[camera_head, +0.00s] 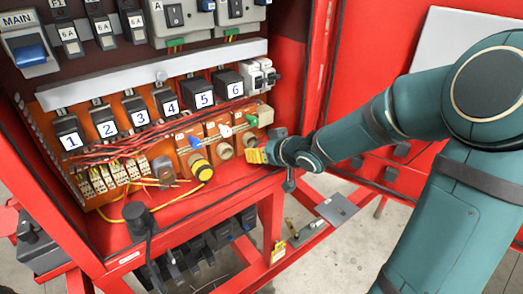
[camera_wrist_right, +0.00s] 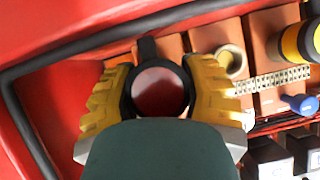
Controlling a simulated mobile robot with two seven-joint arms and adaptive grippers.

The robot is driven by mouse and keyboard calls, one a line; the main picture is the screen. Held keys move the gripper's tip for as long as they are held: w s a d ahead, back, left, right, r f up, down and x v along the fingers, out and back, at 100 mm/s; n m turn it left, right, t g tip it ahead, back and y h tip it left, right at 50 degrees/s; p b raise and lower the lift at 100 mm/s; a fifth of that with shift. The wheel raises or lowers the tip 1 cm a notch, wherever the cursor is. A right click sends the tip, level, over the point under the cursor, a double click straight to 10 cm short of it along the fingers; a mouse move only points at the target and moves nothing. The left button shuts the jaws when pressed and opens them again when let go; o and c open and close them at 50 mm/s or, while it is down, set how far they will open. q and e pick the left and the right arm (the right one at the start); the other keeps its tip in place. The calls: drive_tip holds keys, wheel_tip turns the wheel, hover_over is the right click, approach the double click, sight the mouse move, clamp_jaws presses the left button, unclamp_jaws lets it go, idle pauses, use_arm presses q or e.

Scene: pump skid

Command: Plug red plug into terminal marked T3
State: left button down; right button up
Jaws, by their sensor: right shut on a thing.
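My right gripper (camera_head: 256,156) is at the right end of the row of orange terminal blocks (camera_head: 187,135). In the right wrist view its yellow fingers (camera_wrist_right: 160,92) are shut around a round plug with a dull red face (camera_wrist_right: 159,91) and a black rim. The plug lies in front of an orange block; I cannot tell whether it is seated. A beige round socket (camera_wrist_right: 232,61) is beside it, and a yellow-and-black round plug (camera_wrist_right: 300,42) is further right. The T3 marking is not readable. My left gripper is not in view.
Blue (camera_head: 195,142), white and green levers sit above the sockets. Red wires (camera_head: 115,148) and a yellow cable (camera_head: 165,205) cross the left part. The red cabinet frame (camera_head: 270,215) is close below my right gripper. A black-handled item (camera_head: 138,218) stands at the front.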

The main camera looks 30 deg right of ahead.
drive_tip(key=shift+w+a, duration=0.15)
drive_tip(key=shift+w, duration=1.6)
idle(0.7)
drive_tip(key=o, duration=1.2)
drive_tip(key=v, duration=1.2)
